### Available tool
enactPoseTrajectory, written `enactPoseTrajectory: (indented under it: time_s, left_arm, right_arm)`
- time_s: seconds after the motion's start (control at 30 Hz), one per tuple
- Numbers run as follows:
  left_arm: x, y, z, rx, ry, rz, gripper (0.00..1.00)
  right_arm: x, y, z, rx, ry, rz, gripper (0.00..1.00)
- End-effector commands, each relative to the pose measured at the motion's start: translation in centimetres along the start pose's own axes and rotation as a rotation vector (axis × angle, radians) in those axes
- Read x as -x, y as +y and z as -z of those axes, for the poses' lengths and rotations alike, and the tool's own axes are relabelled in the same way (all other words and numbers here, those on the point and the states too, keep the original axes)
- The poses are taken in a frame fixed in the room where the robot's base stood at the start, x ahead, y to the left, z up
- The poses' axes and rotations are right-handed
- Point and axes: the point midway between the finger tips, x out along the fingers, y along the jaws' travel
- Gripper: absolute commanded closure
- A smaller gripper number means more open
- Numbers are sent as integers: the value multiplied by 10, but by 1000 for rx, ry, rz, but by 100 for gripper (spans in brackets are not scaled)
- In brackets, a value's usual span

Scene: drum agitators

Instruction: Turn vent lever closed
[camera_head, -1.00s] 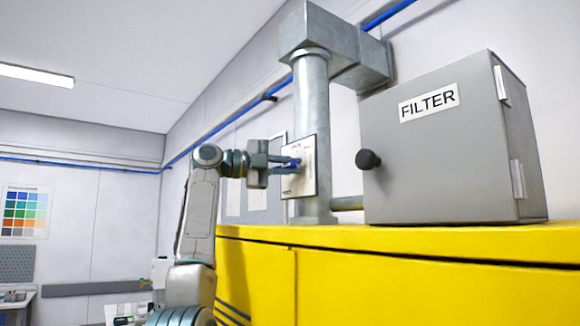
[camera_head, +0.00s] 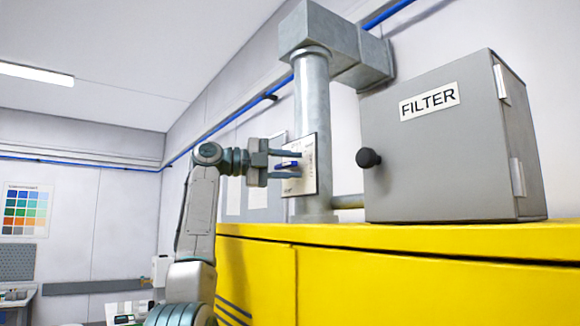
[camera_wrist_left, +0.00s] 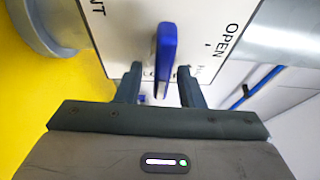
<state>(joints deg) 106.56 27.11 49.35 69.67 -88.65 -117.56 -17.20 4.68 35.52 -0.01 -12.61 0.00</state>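The blue vent lever (camera_head: 288,164) is on a white label plate (camera_head: 309,165) on the vertical grey duct. The lever also shows in the left wrist view (camera_wrist_left: 166,58), where it stands out from the plate (camera_wrist_left: 125,35). The word OPEN is readable on one side of the plate, and letters ending in NT show on the other. My left gripper (camera_head: 286,164) is open in front of the plate. Its two fingers are on either side of the lever, with gaps visible in the left wrist view (camera_wrist_left: 160,72). My right gripper is out of view.
The grey filter box (camera_head: 440,150) with a black knob (camera_head: 368,158) stands right of the duct (camera_head: 312,110) on a yellow cabinet (camera_head: 380,270). A horizontal pipe (camera_head: 348,201) runs low between duct and box. Open room lies left of the cabinet.

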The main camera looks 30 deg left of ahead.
Motion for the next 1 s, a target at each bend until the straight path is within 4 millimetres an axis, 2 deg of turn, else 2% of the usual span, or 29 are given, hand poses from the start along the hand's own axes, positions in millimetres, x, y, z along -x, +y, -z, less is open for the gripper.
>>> enactPoseTrajectory:
  time_s: [0.17, 0.4, 0.6, 0.77, 1.0]
  left_arm:
    - [18, 3, 0, 0, -2, 2, 65]
    - [68, 3, 0, 0, -3, 3, 65]
    - [98, 2, 0, 0, -1, 1, 65]
    - [107, 1, 0, 1, 0, 0, 65]
    - [108, 0, 0, 0, 0, 0, 65]
  right_arm:
    - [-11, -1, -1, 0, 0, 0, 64]
    - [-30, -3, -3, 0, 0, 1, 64]
    - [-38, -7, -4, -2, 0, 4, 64]
    - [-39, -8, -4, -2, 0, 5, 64]
    - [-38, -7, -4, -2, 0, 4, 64]
